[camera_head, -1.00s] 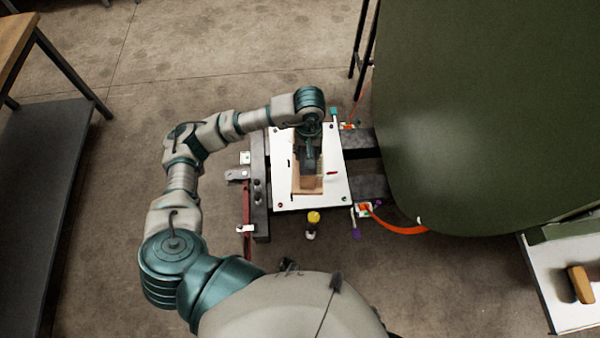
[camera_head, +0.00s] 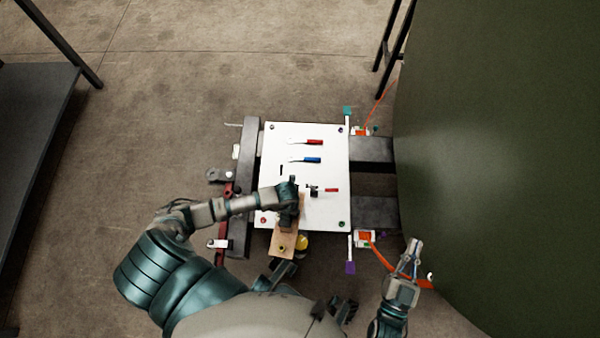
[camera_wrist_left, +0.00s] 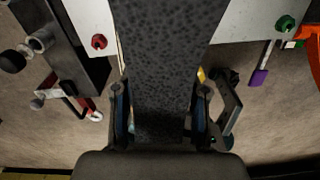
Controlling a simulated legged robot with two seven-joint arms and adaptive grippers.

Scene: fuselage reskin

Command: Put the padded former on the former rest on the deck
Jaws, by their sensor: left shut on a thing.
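The padded former (camera_head: 284,241) shows as a tan wooden block over the near edge of the white deck panel (camera_head: 300,140). In the left wrist view it is a dark, speckled slab (camera_wrist_left: 160,60) between my fingers. My left gripper (camera_head: 288,206) is shut on it, and its fingers (camera_wrist_left: 160,105) lie along both sides. My right gripper (camera_head: 412,252) is off the panel to the right, beside the green skin, apart from the former; its finger gap is unclear. I cannot tell the former rest for certain; a small dark fitting (camera_head: 312,190) stands on the panel.
The large green curved skin (camera_head: 500,150) fills the right. An orange hose (camera_head: 385,262) runs beside it. A yellow-topped item (camera_head: 302,243) is close to the former. A dark shelf (camera_head: 35,150) stands left.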

